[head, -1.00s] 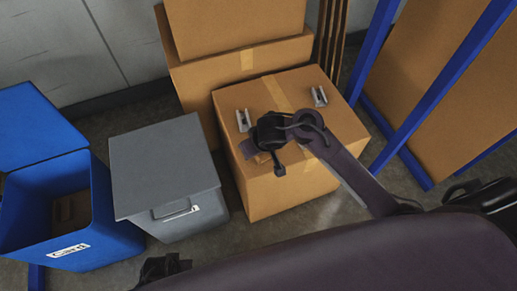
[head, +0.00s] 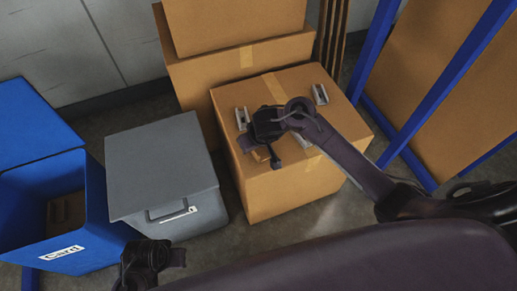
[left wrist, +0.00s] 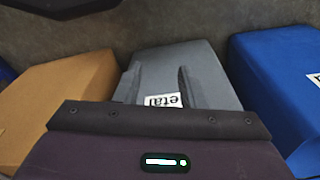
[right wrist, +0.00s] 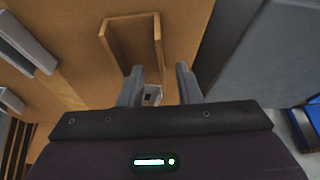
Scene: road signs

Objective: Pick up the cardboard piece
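The cardboard piece is a small brown U-shaped channel (right wrist: 130,45) on top of a large cardboard box, seen in the right wrist view. In the head view only a bit of it (head: 261,155) shows beneath my right gripper (head: 262,150), near the box's left front edge. In the right wrist view my right gripper (right wrist: 159,78) is open, and the piece's near end appears between its fingertips; contact is unclear. My left gripper (left wrist: 158,80) is open and empty, facing the grey bin in the left wrist view. In the head view it is at the bottom edge.
Metal brackets (head: 320,94) (head: 242,118) lie on the large box (head: 285,195). A closed grey bin (head: 160,160) stands left of it. An open blue bin (head: 100,215) labelled "Card" holds a brown piece (head: 66,212). Boxes are stacked behind; a blue frame (head: 440,85) stands right.

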